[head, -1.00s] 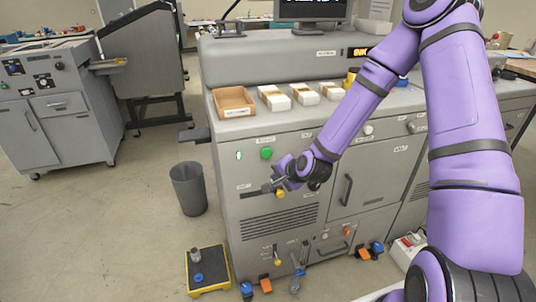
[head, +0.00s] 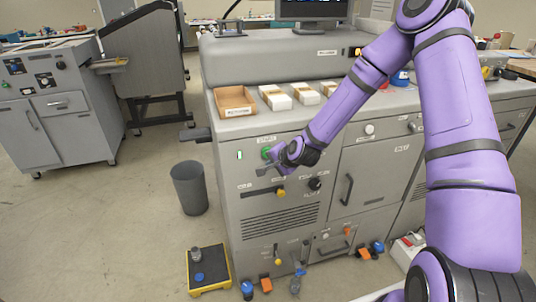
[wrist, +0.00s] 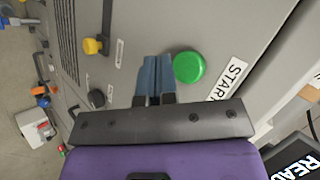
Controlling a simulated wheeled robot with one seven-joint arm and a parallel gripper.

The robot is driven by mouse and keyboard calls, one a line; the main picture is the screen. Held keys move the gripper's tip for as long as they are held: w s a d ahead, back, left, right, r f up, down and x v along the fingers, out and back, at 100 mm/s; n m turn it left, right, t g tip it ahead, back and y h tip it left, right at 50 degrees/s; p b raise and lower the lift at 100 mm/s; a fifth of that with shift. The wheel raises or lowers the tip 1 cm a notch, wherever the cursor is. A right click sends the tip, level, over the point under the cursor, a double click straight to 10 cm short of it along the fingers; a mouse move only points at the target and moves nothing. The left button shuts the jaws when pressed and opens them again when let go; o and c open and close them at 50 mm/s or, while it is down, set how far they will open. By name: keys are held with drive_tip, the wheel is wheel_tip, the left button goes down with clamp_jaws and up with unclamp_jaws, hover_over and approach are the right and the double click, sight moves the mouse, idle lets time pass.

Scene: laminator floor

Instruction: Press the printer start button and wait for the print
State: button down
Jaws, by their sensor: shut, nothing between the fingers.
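The round green button (wrist: 189,67) sits on the grey machine front beside a white label reading START (wrist: 228,80). In the head view the green button (head: 266,153) shows just above my gripper (head: 264,170). In the wrist view my gripper (wrist: 155,75) is shut and empty, its blue fingertips close beside the button in the picture. I cannot tell whether they touch the panel. The printer (head: 222,180) is a long grey cabinet with a lit green indicator (head: 240,155). A monitor (head: 310,8) stands on top; its wrist-view screen (wrist: 298,165) shows part of a word, "READ".
A yellow knob (head: 281,192) and a black knob (head: 315,184) stick out below the button. A grey bin (head: 188,188) and a yellow-edged platform (head: 208,290) stand on the floor at left.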

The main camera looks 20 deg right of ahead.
drive_tip(key=shift+w, duration=0.95)
drive_tip(key=shift+w, duration=0.15)
idle(1.3)
drive_tip(key=shift+w, duration=0.3)
drive_tip(key=shift+w, duration=0.55)
idle(0.8)
drive_tip(key=shift+s, duration=1)
drive_tip(key=shift+s, duration=2.5)
